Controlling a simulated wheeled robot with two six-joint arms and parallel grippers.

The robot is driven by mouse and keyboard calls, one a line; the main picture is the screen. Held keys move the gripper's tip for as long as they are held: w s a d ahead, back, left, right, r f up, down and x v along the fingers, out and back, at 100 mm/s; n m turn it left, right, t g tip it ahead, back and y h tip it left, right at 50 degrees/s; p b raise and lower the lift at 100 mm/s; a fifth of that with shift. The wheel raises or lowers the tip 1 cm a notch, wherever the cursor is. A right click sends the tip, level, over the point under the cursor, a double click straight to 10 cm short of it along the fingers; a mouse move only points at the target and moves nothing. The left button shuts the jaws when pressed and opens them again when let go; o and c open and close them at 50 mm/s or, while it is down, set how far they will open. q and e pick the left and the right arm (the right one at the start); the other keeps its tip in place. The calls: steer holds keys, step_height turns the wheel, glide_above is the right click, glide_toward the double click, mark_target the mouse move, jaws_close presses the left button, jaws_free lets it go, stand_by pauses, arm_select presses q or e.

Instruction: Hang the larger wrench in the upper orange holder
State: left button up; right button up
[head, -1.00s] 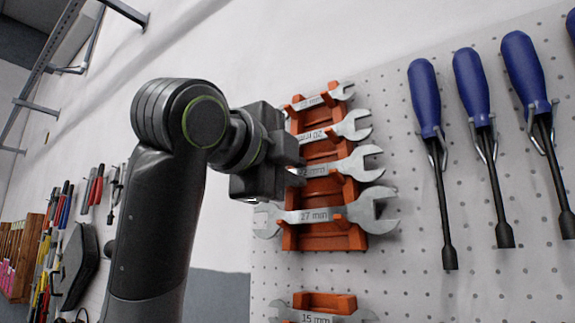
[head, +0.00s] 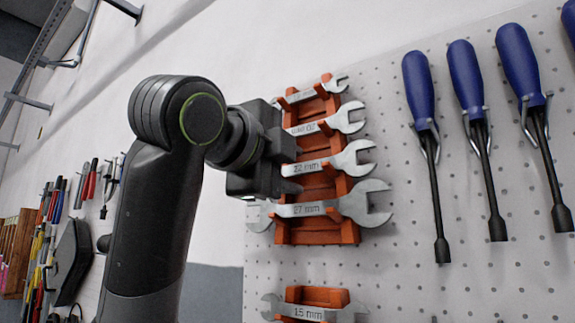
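The upper orange holder (head: 352,234) is fixed to the white pegboard and carries several open-end wrenches in a column. The lowest and largest there is the 27 mm wrench (head: 372,203). Above it sits the 22 mm wrench (head: 355,158), then a smaller wrench (head: 345,118) and the smallest wrench (head: 333,84) at the top. My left gripper (head: 290,177) is at the holder's left edge, beside the left end of the 22 mm wrench, which it hides. I cannot tell whether its fingers are closed on that wrench. My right gripper is not in view.
A lower orange holder (head: 327,296) with a 15 mm wrench (head: 310,313) is at the bottom. Blue-handled drivers (head: 420,88) hang in metal hooks to the right. More tools hang on the far left wall. The pegboard between holder and drivers is bare.

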arm_select(q)
steer(key=shift+s+a, duration=0.15)
steer(key=shift+s, duration=0.05)
steer(key=b+v, duration=0.8)
steer(key=v, duration=0.9)
